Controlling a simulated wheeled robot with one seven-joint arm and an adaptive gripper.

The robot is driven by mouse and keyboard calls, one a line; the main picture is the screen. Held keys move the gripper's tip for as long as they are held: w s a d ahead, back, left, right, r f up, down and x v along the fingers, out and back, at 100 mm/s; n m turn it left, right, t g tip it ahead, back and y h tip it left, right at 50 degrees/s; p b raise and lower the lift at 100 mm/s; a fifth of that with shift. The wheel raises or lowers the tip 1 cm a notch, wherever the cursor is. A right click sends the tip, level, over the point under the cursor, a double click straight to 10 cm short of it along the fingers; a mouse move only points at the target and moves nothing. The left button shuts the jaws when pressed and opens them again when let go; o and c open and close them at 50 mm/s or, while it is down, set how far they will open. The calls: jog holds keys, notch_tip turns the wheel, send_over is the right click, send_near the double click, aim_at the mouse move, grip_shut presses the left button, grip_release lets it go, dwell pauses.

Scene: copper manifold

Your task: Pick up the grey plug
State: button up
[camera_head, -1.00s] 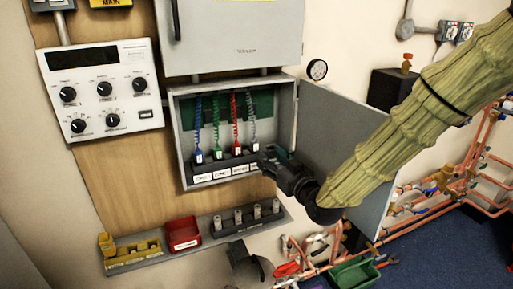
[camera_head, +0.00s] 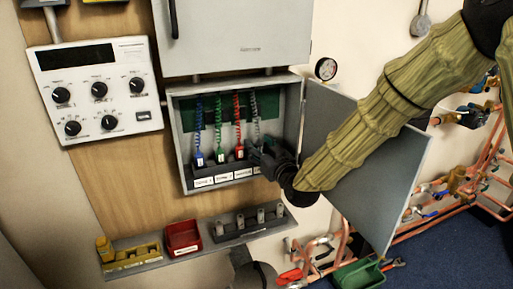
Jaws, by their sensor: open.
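The open grey box on the wall holds a row of plugs on coiled cords: blue (camera_head: 199,158), green (camera_head: 219,156) and red (camera_head: 239,151). A grey coiled cord (camera_head: 255,122) hangs at the right end of the row. Its lower end, where the grey plug sits, is hidden behind my gripper. My gripper (camera_head: 259,157) is open at the right side of the box, with its fingers at the foot of the grey cord. I cannot tell whether the fingers are around the plug or only beside it.
The box's grey door (camera_head: 365,165) stands open to the right, behind my arm. A labelled strip (camera_head: 225,177) lies under the plugs. Below are a shelf with a yellow holder (camera_head: 132,255), a red bin (camera_head: 183,238) and a dark rack (camera_head: 243,231) of grey pegs. Copper pipes (camera_head: 470,190) run at right.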

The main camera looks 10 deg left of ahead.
jog(key=shift+w+a, duration=0.1)
jog(key=shift+w, duration=0.1)
jog(key=shift+s+r, duration=0.1)
jog(key=shift+c, duration=1.2)
jog(key=c, duration=0.8)
jog(key=shift+r+b, duration=0.6)
jog(key=shift+r, duration=4.4)
